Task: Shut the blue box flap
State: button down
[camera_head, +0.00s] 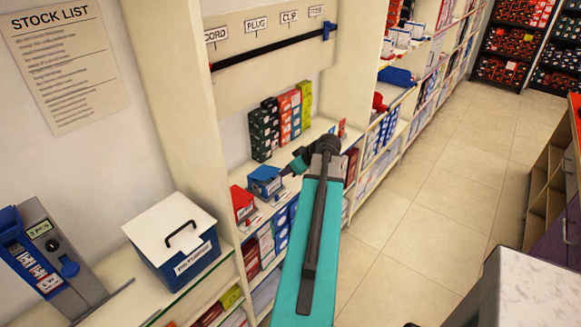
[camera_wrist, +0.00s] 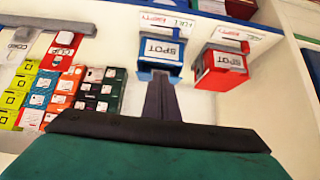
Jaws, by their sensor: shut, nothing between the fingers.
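A small blue box (camera_head: 265,184) stands on the shelf beside a small red box (camera_head: 242,205). In the wrist view the blue box (camera_wrist: 174,52) shows a white label reading SPOT. How far its flap is open is not clear in either view. My gripper (camera_head: 288,170) is shut and empty, just right of the blue box in the head view. In the wrist view the shut fingertips (camera_wrist: 161,76) are at the near edge of the blue box, close to or touching it; I cannot tell which. The red box (camera_wrist: 222,66) is to their right.
Stacked coloured cartons (camera_head: 281,120) stand on the shelf behind. A large blue bin with a white lid (camera_head: 168,226) and a grey-blue device (camera_head: 43,262) are at left. A tiled floor aisle (camera_head: 440,170) is open at right, beside a counter (camera_head: 535,290).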

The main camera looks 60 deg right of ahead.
jog(key=shift+p+x, duration=0.4)
jog(key=shift+x, duration=0.75)
jog(key=shift+f, duration=0.1)
jog(key=f+b, duration=0.2)
jog(key=b, duration=0.1)
jog(key=s+f+b, duration=0.1)
jog(key=f+b, duration=0.1)
jog(key=b, duration=0.1)
jog(key=shift+a, duration=0.15)
jog(key=shift+r, duration=0.25)
jog(key=shift+r, duration=0.55)
jog(key=shift+s, duration=0.1)
dwell(0.3)
jog(key=s+a+r+b, duration=0.1)
jog(key=s+r+b, duration=0.1)
jog(key=s+r, duration=0.5)
jog(key=s, duration=0.4)
jog(key=shift+s+a+r, duration=0.2)
jog(key=shift+a+r, duration=0.15)
